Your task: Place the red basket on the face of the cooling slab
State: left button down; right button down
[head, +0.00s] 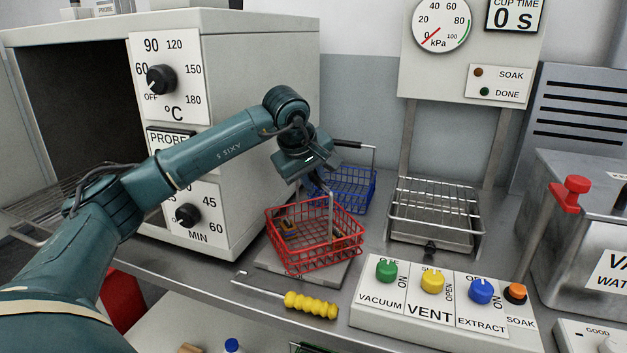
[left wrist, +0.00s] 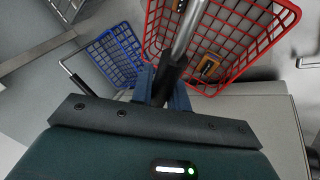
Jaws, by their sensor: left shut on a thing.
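The red wire basket (head: 313,238) has an upright handle and small brown-orange parts inside. My left gripper (head: 318,180) is shut on the handle from above. In the left wrist view the fingers (left wrist: 165,88) close on the handle bar and the red basket (left wrist: 272,35) hangs out beyond them. The grey cooling slab (head: 268,264) lies on the bench under the basket, which covers most of it. The basket looks slightly tilted; I cannot tell whether its base touches the slab. My right gripper is not in view.
A blue basket (head: 350,190) stands close behind the red one. A yellow-handled hook (head: 310,304) lies in front of the slab. The oven (head: 255,60) is at left, a wire rack (head: 436,205) at right, and a control panel (head: 440,305) at front right.

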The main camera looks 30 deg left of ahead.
pick_arm(q)
jog(key=c, duration=1.4)
grip_release()
jog(key=shift+o, duration=0.2)
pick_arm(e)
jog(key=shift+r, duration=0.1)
pick_arm(q)
jog(key=shift+r, duration=0.2)
jog(key=v, duration=1.2)
jog(key=shift+p, duration=0.45)
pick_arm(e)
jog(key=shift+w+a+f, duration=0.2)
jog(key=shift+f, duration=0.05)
pick_arm(q)
jog(key=shift+f, duration=0.15)
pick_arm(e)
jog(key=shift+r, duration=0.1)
